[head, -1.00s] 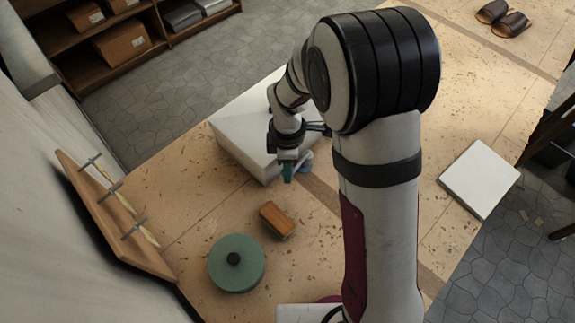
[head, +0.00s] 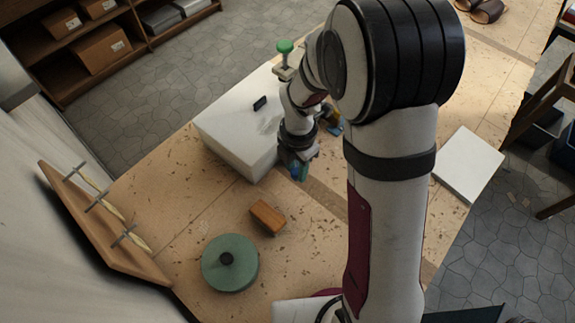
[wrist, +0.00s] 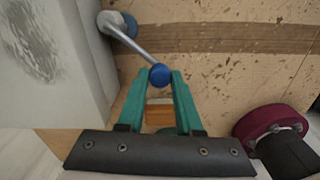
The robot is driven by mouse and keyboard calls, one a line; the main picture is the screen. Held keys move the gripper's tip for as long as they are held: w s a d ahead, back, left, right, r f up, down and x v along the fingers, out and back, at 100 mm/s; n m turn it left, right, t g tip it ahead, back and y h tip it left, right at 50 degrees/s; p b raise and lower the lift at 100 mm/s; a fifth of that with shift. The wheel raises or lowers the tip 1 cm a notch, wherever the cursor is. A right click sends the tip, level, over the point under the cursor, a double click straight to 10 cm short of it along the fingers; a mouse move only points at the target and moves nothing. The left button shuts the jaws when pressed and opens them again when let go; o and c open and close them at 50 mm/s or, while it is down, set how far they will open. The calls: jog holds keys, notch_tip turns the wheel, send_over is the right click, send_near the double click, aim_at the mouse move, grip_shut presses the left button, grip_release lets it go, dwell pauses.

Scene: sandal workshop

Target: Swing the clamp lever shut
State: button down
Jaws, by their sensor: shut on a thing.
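The clamp lever (wrist: 135,43) is a thin metal rod with a blue ball knob (wrist: 160,75) at its end. In the wrist view it runs from a grey-and-blue pivot (wrist: 118,24) at the side of a white block (wrist: 45,60) down to my gripper. My gripper (wrist: 159,80) has green fingers, which are shut on the blue knob. In the head view my gripper (head: 298,172) is beside the right side of the white block (head: 235,145), low over the bench. My arm hides most of the lever there.
A board with metal pegs (head: 95,222) stands at left. A green knob (head: 285,47) rises behind the block. A white slab (head: 468,165) lies at right.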

jog(key=d+n, duration=0.2)
jog(key=n, duration=0.1)
jog(key=shift+w+d, duration=0.15)
jog(key=shift+w, duration=0.1)
jog(key=shift+w+d+n, duration=0.3)
jog(key=shift+d+n, duration=0.2)
jog(key=shift+n, duration=0.5)
jog(key=shift+w+d+n, duration=0.25)
jog(key=shift+d+n, duration=0.2)
jog(key=shift+n, duration=0.55)
jog(key=c, duration=0.6)
grip_release()
jog(key=shift+r, duration=0.1)
